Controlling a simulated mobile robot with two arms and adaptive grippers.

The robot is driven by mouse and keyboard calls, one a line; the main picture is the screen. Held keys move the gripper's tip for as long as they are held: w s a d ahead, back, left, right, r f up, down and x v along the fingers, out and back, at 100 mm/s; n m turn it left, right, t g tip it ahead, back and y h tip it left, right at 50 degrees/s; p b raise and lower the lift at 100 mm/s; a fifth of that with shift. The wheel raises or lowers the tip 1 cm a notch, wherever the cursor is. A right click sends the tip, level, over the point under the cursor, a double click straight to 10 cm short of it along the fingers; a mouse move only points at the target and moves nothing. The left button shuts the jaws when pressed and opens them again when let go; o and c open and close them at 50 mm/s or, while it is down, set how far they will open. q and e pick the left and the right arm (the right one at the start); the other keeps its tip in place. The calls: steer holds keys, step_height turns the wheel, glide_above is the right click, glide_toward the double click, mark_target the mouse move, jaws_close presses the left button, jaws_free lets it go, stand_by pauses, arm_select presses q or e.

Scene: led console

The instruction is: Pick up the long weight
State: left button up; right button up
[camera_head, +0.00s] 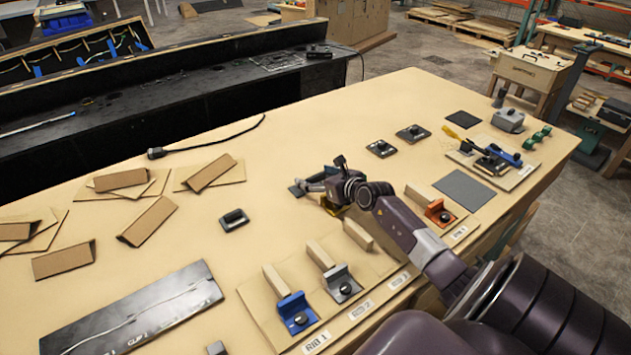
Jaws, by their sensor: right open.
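My right gripper (318,190) reaches over the middle of the table (270,180) from the right and is open. Its fingers are low over the wood, near a dark flat piece (298,190) that they partly hide. I cannot tell whether they touch it. No single thing is clearly marked as the long weight. Several long brown angled bars lie at the left, among them one at the front (63,260), one in the middle (147,220) and one farther back (210,173). My left gripper is not in view.
Labelled rib fixtures, one with a blue block (297,312) and one grey (342,284), line the front edge. A long dark plate (135,315) lies front left. A small dark block (234,219) sits mid-table. A tool board (495,162) is at right.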

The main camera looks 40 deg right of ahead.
steer(key=shift+s, duration=0.1)
steer(key=shift+c, duration=0.6)
steer(key=c, duration=1.5)
steer(key=shift+r, duration=0.15)
steer(key=shift+c, duration=0.6)
steer(key=shift+r, duration=0.15)
